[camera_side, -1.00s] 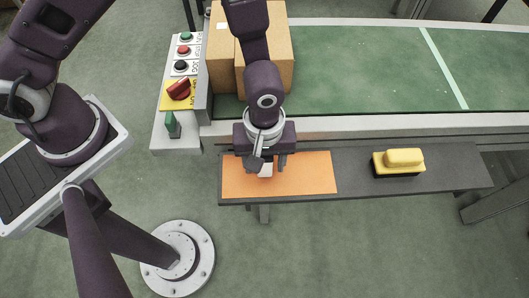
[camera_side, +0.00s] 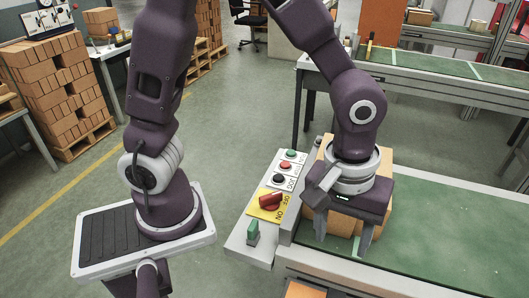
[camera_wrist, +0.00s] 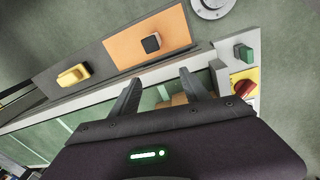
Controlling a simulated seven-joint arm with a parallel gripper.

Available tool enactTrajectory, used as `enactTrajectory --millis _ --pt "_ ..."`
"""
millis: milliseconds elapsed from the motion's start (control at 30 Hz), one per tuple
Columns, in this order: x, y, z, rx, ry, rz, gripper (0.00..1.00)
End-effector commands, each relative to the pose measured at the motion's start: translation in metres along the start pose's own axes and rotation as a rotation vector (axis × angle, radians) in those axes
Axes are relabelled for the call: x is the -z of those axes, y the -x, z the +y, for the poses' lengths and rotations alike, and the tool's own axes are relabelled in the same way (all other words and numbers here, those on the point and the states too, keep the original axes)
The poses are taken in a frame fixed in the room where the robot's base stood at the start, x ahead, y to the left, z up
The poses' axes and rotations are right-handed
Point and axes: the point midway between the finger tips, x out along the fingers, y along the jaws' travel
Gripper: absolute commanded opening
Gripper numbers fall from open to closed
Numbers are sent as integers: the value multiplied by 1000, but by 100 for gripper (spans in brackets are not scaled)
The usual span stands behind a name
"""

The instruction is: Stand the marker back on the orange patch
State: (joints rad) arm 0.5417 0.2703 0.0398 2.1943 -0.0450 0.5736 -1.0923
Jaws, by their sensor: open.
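The orange patch (camera_wrist: 146,36) lies on a dark shelf along the belt's side. In the side view only a corner of the patch (camera_side: 305,290) shows at the bottom edge. A small compact object with a dark top and a pale side, which looks like the marker (camera_wrist: 151,43), is on the patch in the wrist view. It seems to stand, seen from above, and nothing touches it. My gripper (camera_side: 343,232) is open and empty, raised away from the patch and beside the cardboard boxes. Its spread fingers also show in the wrist view (camera_wrist: 160,80).
Cardboard boxes (camera_side: 325,160) stand on the green conveyor belt (camera_side: 440,235) close behind my gripper. A control panel (camera_side: 270,205) with buttons and a red switch is left of them. A yellow block (camera_wrist: 73,74) sits on the dark shelf (camera_wrist: 95,62) beside the patch.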

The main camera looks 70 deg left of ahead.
Motion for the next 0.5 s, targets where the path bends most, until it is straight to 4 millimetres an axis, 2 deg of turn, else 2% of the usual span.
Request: enactTrajectory --millis 33,100,200,333,400,500 --pt "14 33 -16 -50 -52 33 54" --pt "27 74 -46 -98 -167 92 54" --pt "30 117 -96 -129 -338 204 54" --pt "18 141 -145 -108 -516 336 54" --pt "12 145 -160 -88 -575 380 54" --pt "8 146 -170 -70 -622 409 54"
